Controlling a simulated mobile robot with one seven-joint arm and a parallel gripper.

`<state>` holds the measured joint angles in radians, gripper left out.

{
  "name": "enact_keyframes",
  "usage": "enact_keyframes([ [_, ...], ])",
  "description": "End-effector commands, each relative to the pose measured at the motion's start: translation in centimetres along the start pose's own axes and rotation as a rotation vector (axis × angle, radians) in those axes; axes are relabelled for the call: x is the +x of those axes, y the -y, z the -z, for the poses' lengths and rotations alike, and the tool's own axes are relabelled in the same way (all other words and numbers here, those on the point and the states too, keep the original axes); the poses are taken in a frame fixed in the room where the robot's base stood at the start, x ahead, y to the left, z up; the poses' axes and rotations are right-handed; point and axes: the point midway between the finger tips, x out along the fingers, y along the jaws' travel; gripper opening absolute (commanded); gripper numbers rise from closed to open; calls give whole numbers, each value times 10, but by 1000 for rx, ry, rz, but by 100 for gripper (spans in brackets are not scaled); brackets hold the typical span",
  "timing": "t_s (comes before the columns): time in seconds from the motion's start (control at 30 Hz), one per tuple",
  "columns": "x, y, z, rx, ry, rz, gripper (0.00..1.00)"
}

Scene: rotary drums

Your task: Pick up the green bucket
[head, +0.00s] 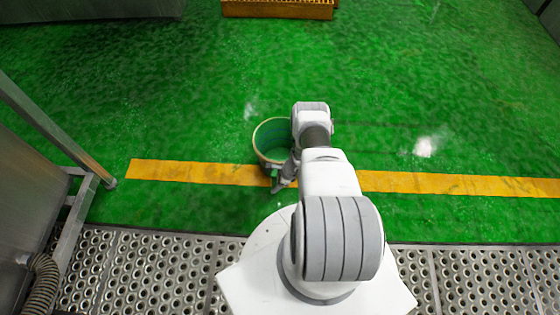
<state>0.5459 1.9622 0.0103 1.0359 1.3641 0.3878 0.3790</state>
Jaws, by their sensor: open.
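The green bucket (262,137) stands on the green floor in the head view, just left of my arm and behind the yellow line. Its open top with a pale rim faces up, and its right side is hidden by my arm. My gripper (277,185) is at the bucket's near side, low and close to it. It is small and partly hidden by my arm, and its jaws are open. I cannot tell whether a finger touches the bucket or reaches over its rim.
A yellow line (440,184) crosses the green floor. A perforated metal walkway (125,270) runs along the front. A metal frame with a slanted post (55,130) stands at left. An orange crate (278,9) sits at the back. The floor at right is clear.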

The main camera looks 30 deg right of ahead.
Motion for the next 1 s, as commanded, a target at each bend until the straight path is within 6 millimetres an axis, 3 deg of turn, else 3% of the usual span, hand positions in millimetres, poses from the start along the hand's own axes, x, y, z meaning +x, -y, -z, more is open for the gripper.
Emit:
enact_keyframes([
  [0.1, -1, 0, 0, 0, 0, 0, 61],
  [0.43, -1, 0, 0, 0, 0, 0, 1],
  [1.0, -1, 0, 0, 0, 0, 0, 0],
])
